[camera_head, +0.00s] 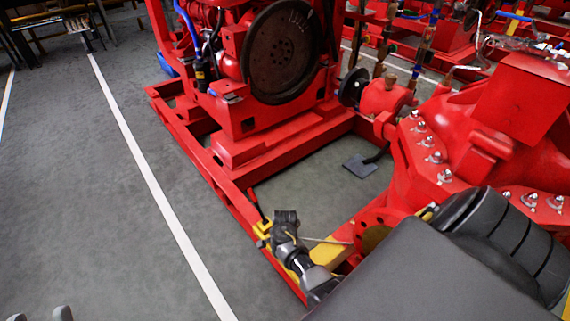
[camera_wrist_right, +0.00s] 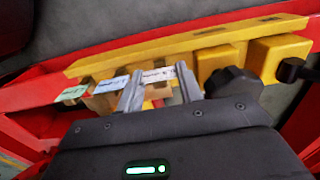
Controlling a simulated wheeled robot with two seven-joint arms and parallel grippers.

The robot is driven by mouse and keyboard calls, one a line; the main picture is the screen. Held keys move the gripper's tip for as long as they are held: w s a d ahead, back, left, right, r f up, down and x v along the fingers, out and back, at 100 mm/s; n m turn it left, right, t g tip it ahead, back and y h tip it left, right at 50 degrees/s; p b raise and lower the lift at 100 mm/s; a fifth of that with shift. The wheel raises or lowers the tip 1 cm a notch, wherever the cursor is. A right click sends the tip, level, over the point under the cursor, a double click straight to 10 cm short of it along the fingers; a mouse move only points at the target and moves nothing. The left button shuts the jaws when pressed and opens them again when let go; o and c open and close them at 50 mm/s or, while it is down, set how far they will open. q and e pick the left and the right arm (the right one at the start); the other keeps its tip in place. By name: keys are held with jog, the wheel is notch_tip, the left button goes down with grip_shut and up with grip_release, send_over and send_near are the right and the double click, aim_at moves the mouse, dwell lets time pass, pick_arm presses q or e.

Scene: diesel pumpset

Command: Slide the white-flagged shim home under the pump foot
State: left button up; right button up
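In the right wrist view several small flags show below a long yellow bar (camera_wrist_right: 180,45). A pale green flag (camera_wrist_right: 70,93) is leftmost, then a bluish-white flag (camera_wrist_right: 112,83), then a whitish flag (camera_wrist_right: 158,74) with dark print. My right gripper (camera_wrist_right: 160,70) has its silver fingers apart, with the whitish flag seen between the tips; I cannot tell whether they touch it. The shim bodies are hard to make out. In the head view my left gripper (camera_head: 40,316) shows only its grey fingertips, apart and empty, at the bottom left.
A black knob (camera_wrist_right: 233,85) and a yellow block (camera_wrist_right: 278,58) sit close right of the right fingers. In the head view a red pump (camera_head: 470,140) and red frame (camera_head: 215,175) stand close. The left floor is clear.

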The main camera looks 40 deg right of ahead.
pick_arm(q)
jog(key=shift+s+a+r, duration=0.1)
pick_arm(e)
jog(key=shift+f, duration=0.1)
grip_shut()
